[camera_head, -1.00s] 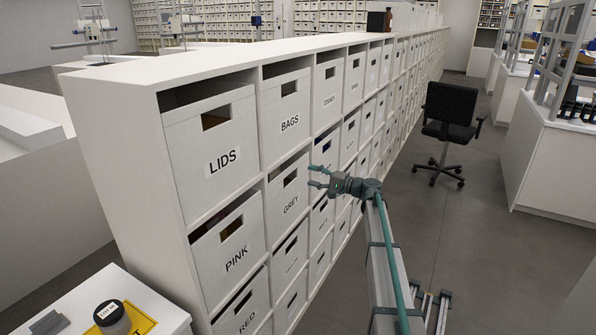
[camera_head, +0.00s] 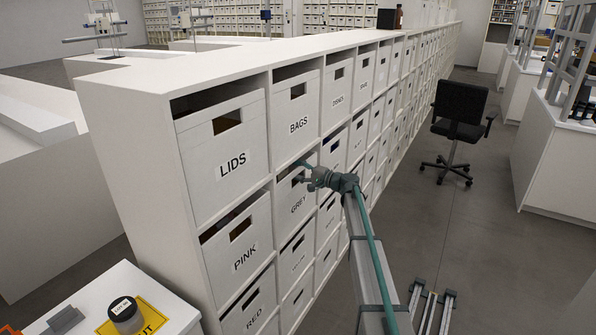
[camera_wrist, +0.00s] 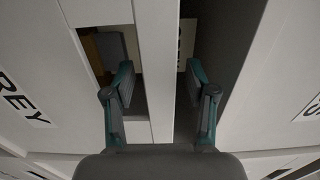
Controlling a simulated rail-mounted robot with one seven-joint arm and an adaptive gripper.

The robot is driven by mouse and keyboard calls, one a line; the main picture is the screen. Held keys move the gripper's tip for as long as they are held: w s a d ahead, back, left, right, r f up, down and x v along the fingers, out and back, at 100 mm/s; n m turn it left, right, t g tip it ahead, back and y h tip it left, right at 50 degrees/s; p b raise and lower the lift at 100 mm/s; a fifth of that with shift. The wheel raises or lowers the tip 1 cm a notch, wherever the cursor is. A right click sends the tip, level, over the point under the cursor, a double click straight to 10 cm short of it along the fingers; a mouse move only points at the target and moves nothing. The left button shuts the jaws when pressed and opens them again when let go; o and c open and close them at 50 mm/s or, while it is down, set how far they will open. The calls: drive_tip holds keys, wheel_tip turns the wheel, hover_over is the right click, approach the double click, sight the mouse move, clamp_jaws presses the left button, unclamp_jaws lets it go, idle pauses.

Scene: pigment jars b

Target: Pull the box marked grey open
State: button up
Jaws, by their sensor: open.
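The white box marked GREY (camera_head: 298,217) sits in the shelf's second row, under the box marked BAGS. In the wrist view its front (camera_wrist: 45,95) fills the left side, with a cut-out handle hole beside my fingers. My gripper (camera_head: 300,169) is at the box's upper front in the head view, covering part of its hole. In the wrist view my gripper (camera_wrist: 160,85) is open, its two teal and grey fingers on either side of the top strip of the box's front. One finger reaches toward the handle hole, the other the gap above the box. Contact cannot be told.
Boxes marked LIDS (camera_head: 225,155), PINK (camera_head: 243,245), BAGS (camera_head: 297,115) and RED surround it in the white shelf (camera_head: 140,150). A side table (camera_head: 165,290) with a jar on a yellow sheet stands front left.

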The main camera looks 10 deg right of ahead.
clamp_jaws()
idle(0.4)
